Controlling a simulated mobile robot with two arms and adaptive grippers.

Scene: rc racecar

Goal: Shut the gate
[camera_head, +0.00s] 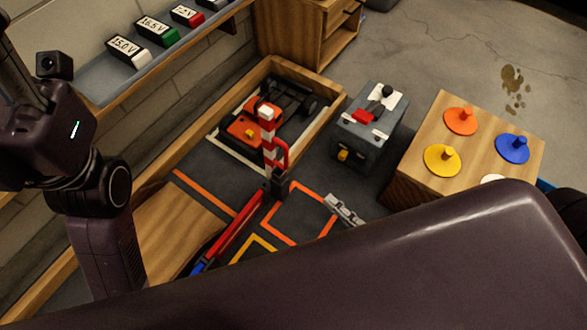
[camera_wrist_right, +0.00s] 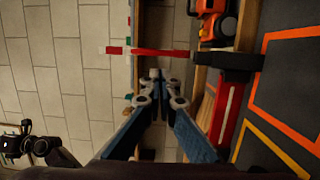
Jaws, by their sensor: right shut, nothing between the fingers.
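The gate's red and white striped arm (camera_head: 267,135) stands raised, close to upright, from a dark pivot post (camera_head: 277,185) in the head view. In the right wrist view the striped arm (camera_wrist_right: 150,52) runs left from the dark pivot (camera_wrist_right: 228,62). A long red bar (camera_head: 235,225) lies on the other side of the post. My right gripper (camera_wrist_right: 156,74) has blue fingers with their tips together, empty, just below the striped arm in that picture; I cannot tell whether they touch it. In the head view my right forearm hides much of the front. My left gripper is out of view.
An orange car (camera_head: 250,130) sits in a wooden-edged bay behind the gate. A grey box (camera_head: 367,125) and a wooden block with coloured knobs (camera_head: 430,180) stand to the right. A shelf with labelled blocks (camera_head: 128,52) runs along the wall. Orange outlines mark the dark floor.

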